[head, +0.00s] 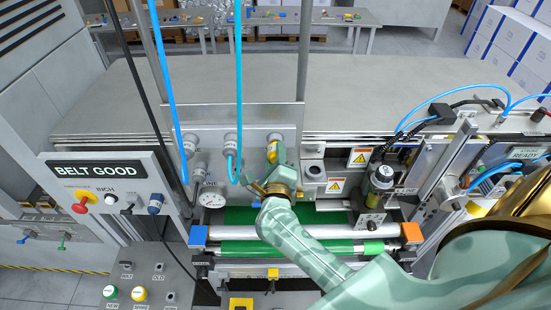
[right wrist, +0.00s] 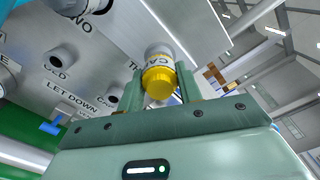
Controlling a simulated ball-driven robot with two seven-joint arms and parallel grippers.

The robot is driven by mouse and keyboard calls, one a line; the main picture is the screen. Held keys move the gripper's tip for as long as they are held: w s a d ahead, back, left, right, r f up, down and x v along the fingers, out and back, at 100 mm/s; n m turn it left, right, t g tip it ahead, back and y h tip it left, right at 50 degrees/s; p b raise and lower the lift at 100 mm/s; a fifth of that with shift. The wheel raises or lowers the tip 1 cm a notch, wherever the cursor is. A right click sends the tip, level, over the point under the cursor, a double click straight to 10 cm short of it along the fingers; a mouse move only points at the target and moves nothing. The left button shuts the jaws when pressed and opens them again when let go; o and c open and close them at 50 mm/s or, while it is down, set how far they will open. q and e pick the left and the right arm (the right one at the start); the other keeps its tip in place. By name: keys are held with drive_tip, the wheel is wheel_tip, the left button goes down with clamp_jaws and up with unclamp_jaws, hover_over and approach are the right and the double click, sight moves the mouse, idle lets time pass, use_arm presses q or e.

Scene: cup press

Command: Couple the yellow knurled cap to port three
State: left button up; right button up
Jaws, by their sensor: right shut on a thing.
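The yellow cap (head: 272,153) is at the front of the grey port panel (head: 205,147), at the rightmost port in its upper row. In the right wrist view the yellow cap (right wrist: 158,82) has a pale lettered band and sits between the fingers of my right gripper (right wrist: 160,90). A grey round end shows right behind it, beside lettering that begins "TH". I cannot tell whether the cap is seated on the port or only in line with it. My right gripper (head: 277,180) is shut on the cap. My left gripper is not in view.
Blue hoses (head: 238,90) hang to the two ports left of the cap. A gauge (head: 212,198) sits below left. A "BELT GOOD" panel (head: 100,170) is at left.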

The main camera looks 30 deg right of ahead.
drive_tip(key=shift+w+d, duration=0.3)
drive_tip(key=shift+w, duration=0.15)
drive_tip(key=o, duration=1.2)
drive_tip(key=shift+c, duration=0.2)
drive_tip(key=b+v, duration=0.4)
drive_tip(key=v, duration=1.2)
drive_tip(key=shift+b, duration=0.4)
drive_tip(key=shift+a, duration=0.15)
